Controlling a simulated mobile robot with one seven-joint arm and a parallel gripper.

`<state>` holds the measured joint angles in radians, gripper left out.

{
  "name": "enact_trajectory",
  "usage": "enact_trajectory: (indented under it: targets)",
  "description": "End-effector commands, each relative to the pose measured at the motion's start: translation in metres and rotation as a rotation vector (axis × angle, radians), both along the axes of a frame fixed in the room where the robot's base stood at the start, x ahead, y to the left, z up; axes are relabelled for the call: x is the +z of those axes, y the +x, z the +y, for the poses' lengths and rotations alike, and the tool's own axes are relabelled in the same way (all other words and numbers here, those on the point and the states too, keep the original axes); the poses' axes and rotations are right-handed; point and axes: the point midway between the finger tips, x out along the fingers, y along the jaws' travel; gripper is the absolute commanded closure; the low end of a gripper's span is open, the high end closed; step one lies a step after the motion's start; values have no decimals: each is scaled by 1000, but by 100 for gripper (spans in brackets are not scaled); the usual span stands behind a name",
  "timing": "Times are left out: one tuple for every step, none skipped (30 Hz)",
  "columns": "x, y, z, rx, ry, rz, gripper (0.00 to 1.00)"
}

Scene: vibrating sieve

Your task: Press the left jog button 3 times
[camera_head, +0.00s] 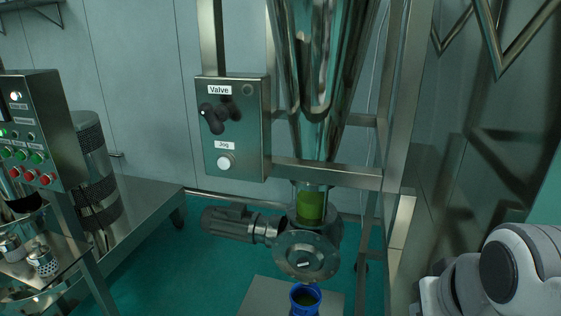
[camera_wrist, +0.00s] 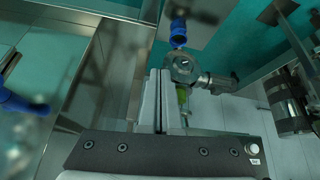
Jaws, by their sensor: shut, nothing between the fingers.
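A steel control box (camera_head: 237,128) hangs on the frame in the head view. It carries a white round jog button (camera_head: 224,162) under a "Jog" label, and a black knob (camera_head: 213,117) under a "Valve" label. In the wrist view, a pale round button (camera_wrist: 252,151) with a small label shows at the lower right, beyond my gripper's body. My gripper (camera_wrist: 159,76) is shut and empty, its fingers apart from the button. In the head view the gripper is out of sight; only part of my white arm shows at the lower right.
A steel hopper (camera_head: 322,70) leads down to a rotary valve (camera_head: 306,256) with green material in its sight glass (camera_head: 310,204). A blue container (camera_head: 304,298) stands below. Another control panel (camera_head: 45,130) with several colored buttons stands at the left. Frame posts stand beside the hopper.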

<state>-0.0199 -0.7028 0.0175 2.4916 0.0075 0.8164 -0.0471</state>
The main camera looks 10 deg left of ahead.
Motion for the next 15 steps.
enact_trajectory:
  targets:
    - [4, 15, 9, 53, -18, -24, 100]
    - [7, 25, 16, 91, -30, -45, 100]
    - [10, 40, 27, 147, -49, -79, 100]
    - [12, 52, 36, 194, -66, -107, 100]
    - [14, 65, 46, 244, -82, -137, 100]
    - [17, 81, 62, 311, -103, -182, 100]
    - [19, 92, 74, 360, -117, -216, 100]
    - [20, 103, 87, 408, -131, -250, 100]
    - [22, 116, 104, 471, -150, -295, 100]
    - [24, 125, 118, 516, -163, -332, 100]
    - [25, 133, 132, 562, -175, -369, 100]
    - [27, 143, 151, 618, -190, -418, 100]
    - [28, 149, 166, 660, -202, -454, 100]
    - [28, 155, 180, 699, -212, -492, 100]
    - [30, 162, 200, 749, -224, -546, 100]
